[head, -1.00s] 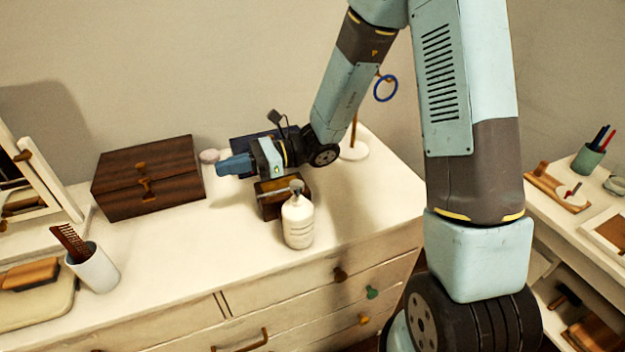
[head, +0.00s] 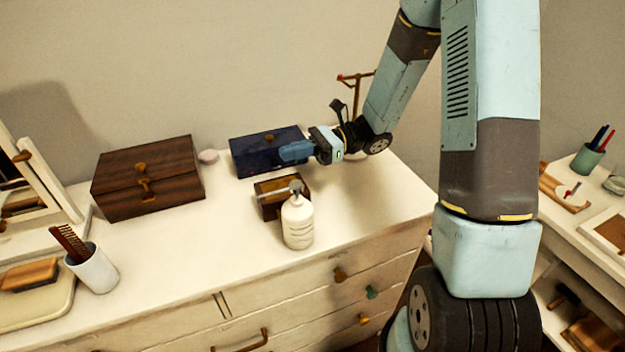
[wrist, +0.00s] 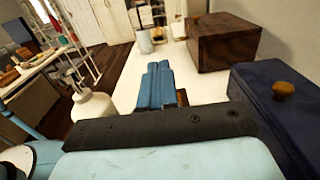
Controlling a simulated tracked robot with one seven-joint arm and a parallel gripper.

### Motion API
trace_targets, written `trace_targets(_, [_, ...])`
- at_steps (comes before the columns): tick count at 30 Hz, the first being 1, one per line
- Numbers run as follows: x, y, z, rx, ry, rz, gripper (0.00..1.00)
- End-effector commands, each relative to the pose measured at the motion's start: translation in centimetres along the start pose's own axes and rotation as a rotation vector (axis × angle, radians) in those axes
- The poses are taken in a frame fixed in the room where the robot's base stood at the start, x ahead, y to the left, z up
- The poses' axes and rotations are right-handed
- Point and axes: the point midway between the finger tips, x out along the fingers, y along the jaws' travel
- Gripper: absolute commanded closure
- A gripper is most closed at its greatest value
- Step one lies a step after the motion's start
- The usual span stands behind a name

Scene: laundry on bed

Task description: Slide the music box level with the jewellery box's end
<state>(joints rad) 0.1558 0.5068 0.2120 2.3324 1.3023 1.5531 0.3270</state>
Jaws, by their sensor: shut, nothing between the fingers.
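A small brown wooden box with a pale bar on top (head: 268,207), likely the music box, sits behind the white pump bottle, which hides part of it. A dark blue box with a knob (head: 253,158) stands behind it. I cannot tell which of these two is the jewellery box. My gripper (head: 284,153) is shut and empty, in front of the blue box's right part and above the small box. In the wrist view my fingers (wrist: 157,72) hide most of the small box (wrist: 182,97); the blue box (wrist: 270,120) is at right.
The white pump bottle (head: 298,225) stands close in front of the small box. A stand (head: 356,95) is behind my arm. A cup with a comb (head: 95,270) and a mirror are at left.

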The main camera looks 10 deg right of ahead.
Motion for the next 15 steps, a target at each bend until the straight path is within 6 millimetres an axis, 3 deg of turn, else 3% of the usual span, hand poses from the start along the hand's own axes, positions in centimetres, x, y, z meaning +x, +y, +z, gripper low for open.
trace_targets(11, [-6.8, 0.0, 0.0, 0.000, 0.002, -0.003, 1.00])
trace_targets(15, [-6.5, 0.0, -2.2, 0.005, -0.002, 0.001, 1.00])
